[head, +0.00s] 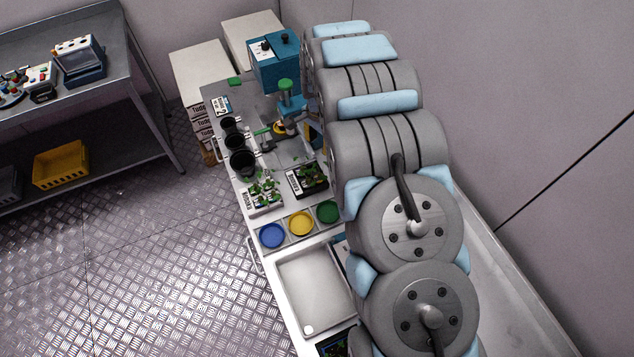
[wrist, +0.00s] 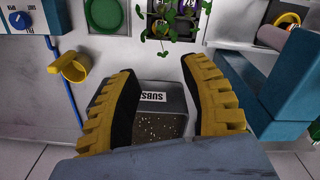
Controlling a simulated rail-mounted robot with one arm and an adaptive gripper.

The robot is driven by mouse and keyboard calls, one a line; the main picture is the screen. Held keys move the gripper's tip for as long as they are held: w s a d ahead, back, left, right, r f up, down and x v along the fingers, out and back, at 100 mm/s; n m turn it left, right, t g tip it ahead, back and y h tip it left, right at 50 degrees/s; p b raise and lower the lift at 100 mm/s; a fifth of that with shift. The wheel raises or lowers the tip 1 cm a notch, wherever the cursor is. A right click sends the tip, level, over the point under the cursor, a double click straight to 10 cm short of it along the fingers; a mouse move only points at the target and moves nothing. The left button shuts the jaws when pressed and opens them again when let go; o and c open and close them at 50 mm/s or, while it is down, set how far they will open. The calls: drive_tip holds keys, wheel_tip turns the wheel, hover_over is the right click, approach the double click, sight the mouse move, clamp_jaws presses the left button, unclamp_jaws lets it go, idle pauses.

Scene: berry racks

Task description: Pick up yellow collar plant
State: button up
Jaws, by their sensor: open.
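Leafy green seedlings stand in two small racks in the head view, a white rack (head: 266,208) and a dark rack (head: 311,190). I cannot make out a yellow collar on any of them. In the wrist view, a leafy plant (wrist: 163,30) shows at the top centre, beyond my fingertips, with its lower part unclear. My gripper (wrist: 160,72) is open, with yellow ribbed fingers spread apart. Nothing is held between them. Past the fingers lies a dark box of soil (wrist: 172,95) with a partly hidden "SUBS" label. In the head view my arm covers much of the bench's right side.
Blue (head: 272,236), yellow (head: 300,223) and green (head: 327,211) dishes sit near an empty white tray (head: 312,290). Black pots (head: 242,162) line the bench's left edge. A teal press (head: 289,100) stands farther back. A yellow ring-shaped cup (wrist: 75,68) is left of my fingers.

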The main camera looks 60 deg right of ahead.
drive_tip(key=b, duration=0.2)
approach(320, 174)
drive_tip(key=shift+w+f+p, duration=0.1)
drive_tip(key=shift+f+p, duration=0.8)
drive_tip(key=shift+f, duration=1.7)
drive_tip(key=shift+f+p, duration=0.35)
drive_tip(key=shift+f, duration=1)
drive_tip(key=shift+d+f, duration=0.1)
drive_tip(key=shift+f, duration=1.15)
clamp_jaws()
